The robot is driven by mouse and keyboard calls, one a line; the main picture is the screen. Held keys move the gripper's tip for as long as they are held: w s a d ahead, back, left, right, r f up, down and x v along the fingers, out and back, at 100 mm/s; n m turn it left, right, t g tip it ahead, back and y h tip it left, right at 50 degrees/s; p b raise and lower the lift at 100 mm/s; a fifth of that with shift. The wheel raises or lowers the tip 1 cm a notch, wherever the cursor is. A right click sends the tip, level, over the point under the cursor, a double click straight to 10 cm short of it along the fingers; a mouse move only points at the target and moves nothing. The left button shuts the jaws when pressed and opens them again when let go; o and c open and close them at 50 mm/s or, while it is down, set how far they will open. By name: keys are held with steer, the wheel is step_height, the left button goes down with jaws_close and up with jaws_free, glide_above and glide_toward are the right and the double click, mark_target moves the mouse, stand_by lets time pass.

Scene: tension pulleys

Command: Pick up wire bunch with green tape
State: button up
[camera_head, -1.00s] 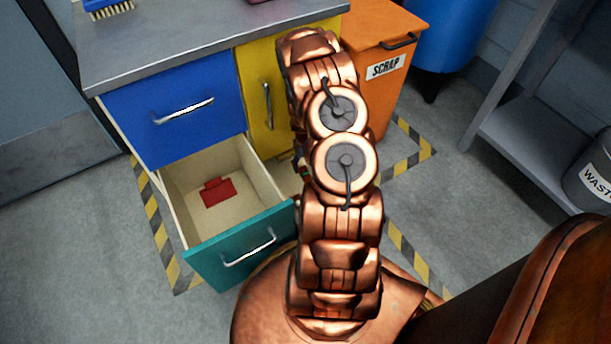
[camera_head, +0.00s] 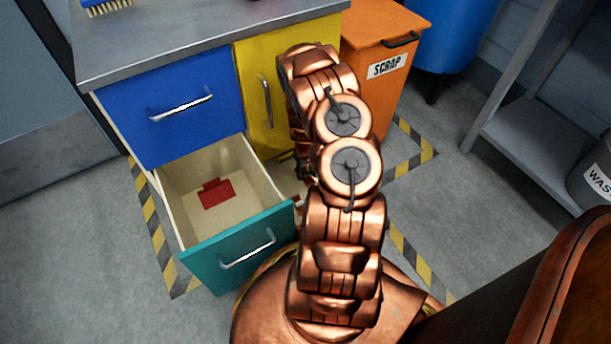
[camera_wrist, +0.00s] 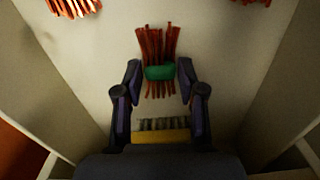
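A bunch of red-orange wires wrapped with green tape (camera_wrist: 159,72) lies on a pale surface between pale walls in the wrist view. My gripper (camera_wrist: 160,74) is open, with a fingertip on either side of the green tape. I cannot tell whether the fingertips touch it. In the head view my copper arm hides the gripper and the wire bunch.
Other wire bunches lie at the top left (camera_wrist: 74,6) and top right of the wrist view. A yellow bristled brush (camera_wrist: 160,135) is between the finger bases. In the head view, an open teal drawer (camera_head: 243,258) holds a red object (camera_head: 215,193). An orange scrap bin (camera_head: 384,50) stands behind.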

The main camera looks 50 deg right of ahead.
steer(key=c, duration=0.6)
steer(key=shift+r, duration=0.1)
